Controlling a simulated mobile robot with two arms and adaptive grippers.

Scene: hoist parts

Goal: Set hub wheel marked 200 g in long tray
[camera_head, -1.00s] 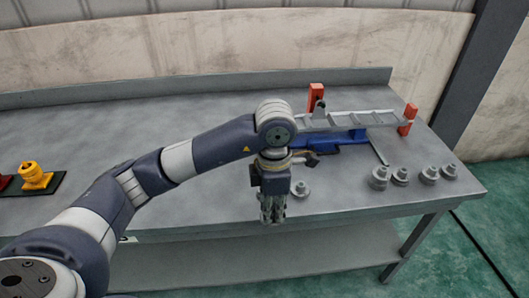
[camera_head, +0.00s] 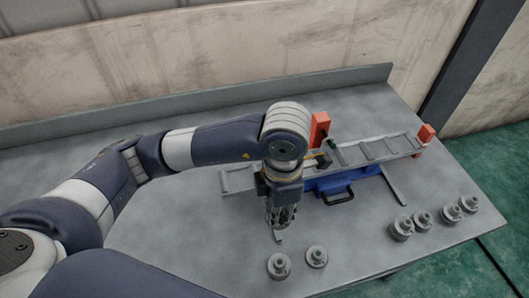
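The long tray (camera_head: 380,150) is a grey, ladder-like rack with several compartments, lying across the back right of the bench. The compartments I can see look empty; my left arm hides part of it. Two grey hub wheels, one (camera_head: 279,267) and another (camera_head: 316,257), stand at the bench's front. Several more stand at the right, among them one wheel (camera_head: 401,230) and another (camera_head: 468,204). Their markings are too small to read. My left gripper (camera_head: 281,222) points down behind the front two wheels, apart from them. Its finger opening is unclear. My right gripper is out of view.
A blue base (camera_head: 340,180) with a dark handle is under the tray. Orange blocks stand at the tray's back (camera_head: 320,128) and right end (camera_head: 426,134). A thin grey strip (camera_head: 393,186) lies right of the base. The left bench area is clear.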

